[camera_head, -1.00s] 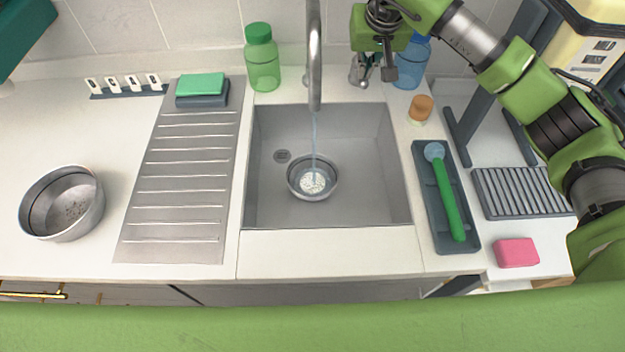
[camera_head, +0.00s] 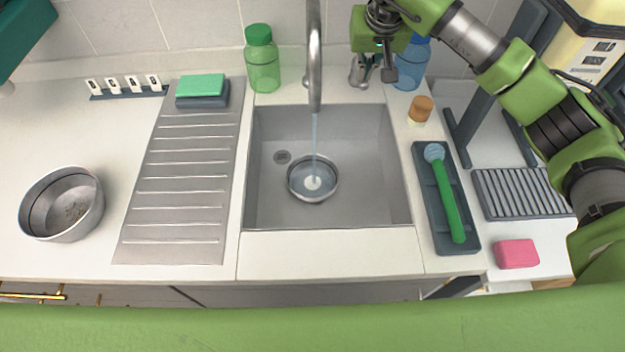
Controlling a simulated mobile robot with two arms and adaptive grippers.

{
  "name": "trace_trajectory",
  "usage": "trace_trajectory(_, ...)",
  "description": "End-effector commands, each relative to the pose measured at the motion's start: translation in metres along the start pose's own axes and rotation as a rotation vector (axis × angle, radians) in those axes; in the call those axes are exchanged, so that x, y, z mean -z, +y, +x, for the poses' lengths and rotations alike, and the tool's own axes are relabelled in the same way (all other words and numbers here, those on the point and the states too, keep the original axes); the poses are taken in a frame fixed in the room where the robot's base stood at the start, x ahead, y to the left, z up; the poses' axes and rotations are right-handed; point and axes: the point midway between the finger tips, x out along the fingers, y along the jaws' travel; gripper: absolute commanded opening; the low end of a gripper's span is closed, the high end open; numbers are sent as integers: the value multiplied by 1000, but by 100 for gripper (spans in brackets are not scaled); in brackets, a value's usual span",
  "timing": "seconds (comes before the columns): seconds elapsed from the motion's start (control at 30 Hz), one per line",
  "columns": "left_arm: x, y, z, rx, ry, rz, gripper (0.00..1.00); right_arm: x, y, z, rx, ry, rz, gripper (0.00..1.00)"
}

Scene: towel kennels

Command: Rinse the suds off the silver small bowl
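A silver small bowl (camera_head: 294,190) sits upright in the grey sink (camera_head: 367,190), under the faucet (camera_head: 315,50). A stream of water (camera_head: 315,135) runs from the faucet into the bowl. Inside the bowl I see a small pale spot where the stream lands; the rest of its inside looks clear grey. My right gripper (camera_head: 374,78) is at the back right of the sink, beside the faucet's lever, pointing down. Its two fingers stand apart, with the metal lever (camera_head: 357,70) beside them. My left gripper is not in view.
A larger silver bowl (camera_head: 62,205) with dark specks stands on the left counter. A ribbed drainboard (camera_head: 180,185), green bottle (camera_head: 262,60) and blue bottle (camera_head: 411,65) flank the sink. A green brush (camera_head: 448,195) lies in a dark tray (camera_head: 463,243); a pink sponge (camera_head: 517,254) is nearby.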

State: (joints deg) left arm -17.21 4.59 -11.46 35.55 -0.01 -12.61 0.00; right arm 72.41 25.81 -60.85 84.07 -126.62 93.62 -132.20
Motion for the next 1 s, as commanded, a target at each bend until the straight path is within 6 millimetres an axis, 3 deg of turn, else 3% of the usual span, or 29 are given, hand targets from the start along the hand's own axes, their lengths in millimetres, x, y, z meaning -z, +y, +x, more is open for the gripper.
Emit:
trace_trajectory(0.53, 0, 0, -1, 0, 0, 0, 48, 0, 0, 0, -1, -3, -1, 0)
trace_trajectory(0.83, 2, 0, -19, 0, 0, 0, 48, 13, 1, -31, -2, -1, 0, 0)
trace_trajectory(1.0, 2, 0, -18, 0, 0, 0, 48, 13, 0, -32, -1, -2, 1, 0)
